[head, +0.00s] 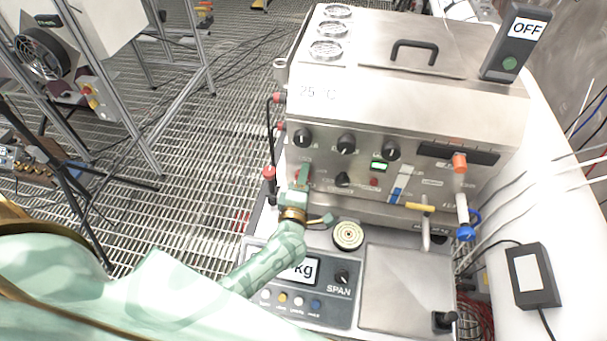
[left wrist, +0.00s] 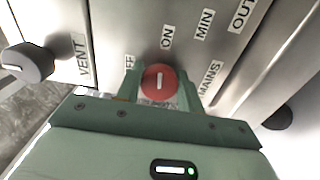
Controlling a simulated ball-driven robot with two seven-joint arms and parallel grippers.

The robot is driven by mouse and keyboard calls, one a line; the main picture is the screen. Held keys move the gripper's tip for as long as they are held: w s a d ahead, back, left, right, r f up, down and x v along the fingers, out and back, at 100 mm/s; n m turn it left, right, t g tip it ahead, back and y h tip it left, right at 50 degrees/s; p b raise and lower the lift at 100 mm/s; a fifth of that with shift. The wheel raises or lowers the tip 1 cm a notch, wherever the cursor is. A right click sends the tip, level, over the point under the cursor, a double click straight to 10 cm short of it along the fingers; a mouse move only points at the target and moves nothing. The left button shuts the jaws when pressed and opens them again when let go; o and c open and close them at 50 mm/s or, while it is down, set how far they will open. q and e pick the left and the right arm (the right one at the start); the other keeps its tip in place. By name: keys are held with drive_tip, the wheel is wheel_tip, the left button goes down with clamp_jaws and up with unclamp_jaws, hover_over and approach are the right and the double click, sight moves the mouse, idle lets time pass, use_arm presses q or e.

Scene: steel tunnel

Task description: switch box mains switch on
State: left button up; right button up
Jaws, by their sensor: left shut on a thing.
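The switch box (head: 400,100) is a steel cabinet with knobs and lamps on its front. My left gripper (head: 302,176) reaches the lower left of that front. In the left wrist view, the mains switch (left wrist: 159,83) is a round red knob with a white bar, beside the label MAINS. My left gripper (left wrist: 160,88) is shut on it, one finger at each side. The labels OFF, partly hidden by a finger, and ON stand above the knob. The white bar points roughly up the picture, between these two labels. My right gripper is in neither view.
A black knob (left wrist: 28,62) sits left of the switch by the label VENT. More black knobs (head: 346,144) line the front above my gripper. A scale (head: 345,280) with a display and a small round dish (head: 348,235) stands in front. A sign reading OFF (head: 514,45) stands on top.

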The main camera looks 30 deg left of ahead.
use_arm(q)
drive_tip(key=shift+f+m+p, duration=0.1)
drive_tip(key=shift+m+p, duration=0.2)
drive_tip(key=shift+m, duration=0.7)
drive_tip(key=o, duration=1)
drive_tip(key=shift+s, duration=0.15)
drive_tip(key=v, duration=1.6)
drive_tip(key=shift+s, duration=0.1)
